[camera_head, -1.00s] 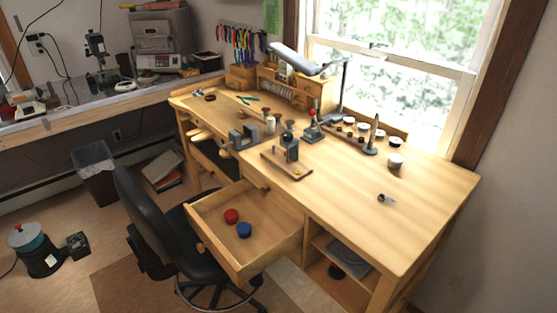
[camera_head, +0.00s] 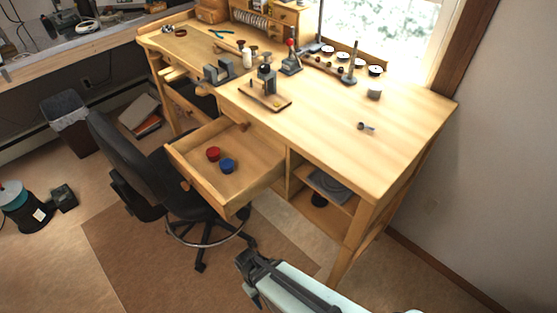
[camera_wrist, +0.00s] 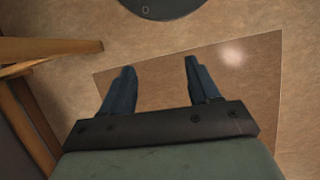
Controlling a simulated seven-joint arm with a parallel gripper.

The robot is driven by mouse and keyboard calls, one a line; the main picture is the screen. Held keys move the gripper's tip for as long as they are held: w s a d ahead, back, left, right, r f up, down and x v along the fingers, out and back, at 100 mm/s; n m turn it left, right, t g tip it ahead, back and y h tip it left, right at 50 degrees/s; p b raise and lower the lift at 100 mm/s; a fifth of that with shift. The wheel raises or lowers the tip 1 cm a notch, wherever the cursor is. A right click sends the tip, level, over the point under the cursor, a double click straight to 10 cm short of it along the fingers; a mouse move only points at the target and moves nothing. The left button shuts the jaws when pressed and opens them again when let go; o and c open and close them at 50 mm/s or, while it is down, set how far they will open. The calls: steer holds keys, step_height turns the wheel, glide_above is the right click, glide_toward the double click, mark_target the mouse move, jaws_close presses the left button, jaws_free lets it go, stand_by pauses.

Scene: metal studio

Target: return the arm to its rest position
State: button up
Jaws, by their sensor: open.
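My gripper (camera_wrist: 160,72) is open and empty in the wrist view, its two dark fingers apart over the brown floor mat. In the head view my gripper (camera_head: 243,272) and pale forearm show at the bottom, in front of the bench and right of the chair. The gripper is apart from the bench and touches nothing that I can see.
The wooden bench (camera_head: 350,165) has an open drawer (camera_head: 245,187) holding a red (camera_head: 213,154) and a blue (camera_head: 228,166) round container. A black swivel chair (camera_head: 130,160) stands left of the drawer. The brown mat (camera_head: 130,260) and floor before the bench are mostly clear.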

steer(key=s+d+f+m+g+y, duration=0.1)
steer(key=d+m, duration=0.3)
steer(key=d, duration=0.7)
steer(key=s+d+f+m+g+y, duration=0.1)
steer(key=s+d+f+m+g, duration=0.1)
steer(key=d, duration=0.8)
steer(key=s+f+m, duration=0.1)
steer(key=s+m, duration=0.1)
steer(key=shift+s+d+g+y, duration=0.35)
steer(key=shift+g+y, duration=0.05)
